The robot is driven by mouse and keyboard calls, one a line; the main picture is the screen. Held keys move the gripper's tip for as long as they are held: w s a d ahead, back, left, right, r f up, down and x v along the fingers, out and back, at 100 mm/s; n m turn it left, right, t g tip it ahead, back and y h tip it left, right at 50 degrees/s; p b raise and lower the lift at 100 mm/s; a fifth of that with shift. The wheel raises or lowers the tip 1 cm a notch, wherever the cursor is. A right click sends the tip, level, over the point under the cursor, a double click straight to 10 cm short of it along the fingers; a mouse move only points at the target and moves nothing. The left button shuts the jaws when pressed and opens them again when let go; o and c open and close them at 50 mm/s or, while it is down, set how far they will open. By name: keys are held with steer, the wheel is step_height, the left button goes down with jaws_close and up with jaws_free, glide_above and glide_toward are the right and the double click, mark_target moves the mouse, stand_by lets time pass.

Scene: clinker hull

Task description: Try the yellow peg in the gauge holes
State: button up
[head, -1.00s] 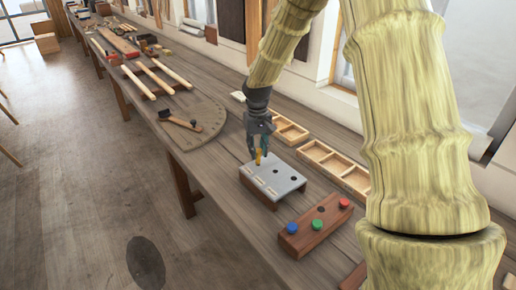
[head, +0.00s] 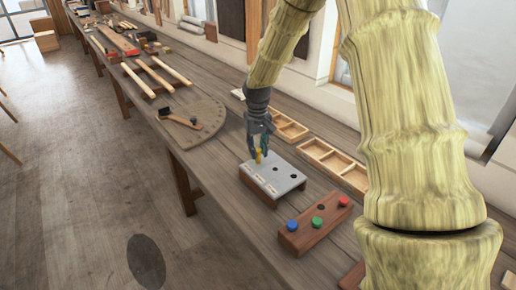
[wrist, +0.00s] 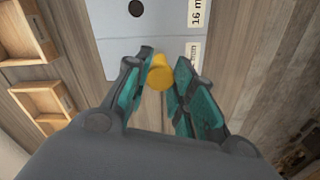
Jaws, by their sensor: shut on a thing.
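My gripper (head: 259,152) is shut on the yellow peg (head: 259,156) over the far left part of the gauge. In the wrist view the yellow peg (wrist: 160,73) stands between the teal-lined fingers. The gauge (head: 284,181) is a grey plate with dark holes on a wooden base. In the wrist view its plate (wrist: 165,25) shows one dark hole and white labels, one reading "16 m" and cut off. I cannot tell whether the peg's lower end touches the plate or sits in a hole.
A wooden block (head: 312,226) with blue, green and red pegs and one dark hole stands nearer. Shallow wooden trays (head: 333,163) lie behind the gauge.

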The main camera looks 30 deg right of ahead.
steer(key=shift+r, duration=0.15)
steer(key=shift+r+p, duration=1.4)
steer(key=shift+p, duration=0.1)
steer(key=shift+f, duration=0.2)
steer(key=shift+d+f, duration=0.1)
steer(key=shift+f, duration=0.8)
steer(key=shift+f, duration=0.45)
steer(key=shift+r, duration=0.15)
stand_by(0.3)
steer(key=shift+r+p, duration=1.2)
steer(key=shift+r, duration=0.2)
